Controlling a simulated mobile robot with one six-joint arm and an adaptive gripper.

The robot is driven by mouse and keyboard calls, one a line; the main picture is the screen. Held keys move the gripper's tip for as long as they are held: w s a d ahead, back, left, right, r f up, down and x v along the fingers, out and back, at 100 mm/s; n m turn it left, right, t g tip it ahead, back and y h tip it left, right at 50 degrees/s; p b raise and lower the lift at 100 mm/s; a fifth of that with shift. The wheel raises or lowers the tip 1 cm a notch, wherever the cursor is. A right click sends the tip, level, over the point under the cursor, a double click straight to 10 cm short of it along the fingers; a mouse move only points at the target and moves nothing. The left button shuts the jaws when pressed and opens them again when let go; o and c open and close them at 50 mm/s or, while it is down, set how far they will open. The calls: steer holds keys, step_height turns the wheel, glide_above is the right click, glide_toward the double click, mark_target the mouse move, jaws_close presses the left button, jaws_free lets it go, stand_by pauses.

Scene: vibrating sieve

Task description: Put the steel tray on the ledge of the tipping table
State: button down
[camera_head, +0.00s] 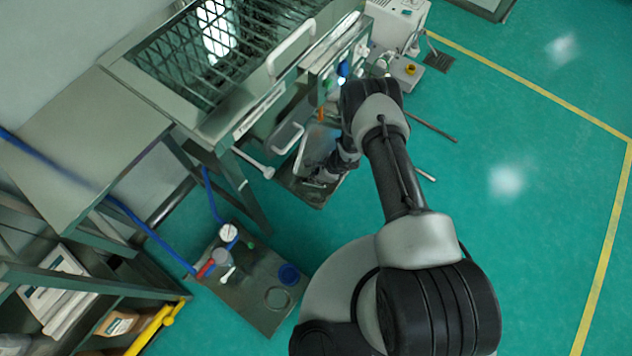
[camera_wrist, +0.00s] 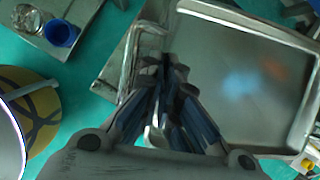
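The steel tray (camera_wrist: 245,75) fills the right of the wrist view, a shallow grey pan with a raised bright rim. In the head view the tray (camera_head: 308,190) shows partly, low beside the grated machine, with my arm covering some of it. My gripper (camera_wrist: 172,68) is at the tray's left rim, its fingers close together and seeming to pinch that rim; the contact is partly hidden. In the head view my gripper (camera_head: 322,176) is small and dark over the tray. A grated metal table (camera_head: 160,95) with a flat grey side surface (camera_head: 85,145) stands at upper left; I cannot tell which part is the ledge.
A board (camera_head: 225,290) with a gauge, valves and a blue cup (camera_head: 289,274) lies on the floor; the cup (camera_wrist: 60,32) also shows in the wrist view. A shelf (camera_head: 60,280) is at lower left. White handles (camera_head: 290,48) project from the machine. Green floor at right is clear.

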step_height(320, 180, down, 4)
steer(key=shift+r+b, duration=0.1)
steer(key=shift+b, duration=0.8)
steer(key=shift+w+a+f+b, duration=0.1)
steer(key=shift+a+f+b, duration=0.1)
steer(key=shift+b, duration=0.1)
steer(key=shift+r, duration=0.15)
steer(key=c, duration=2.3)
jaws_free()
steer(key=shift+f, duration=0.2)
steer(key=o, duration=0.5)
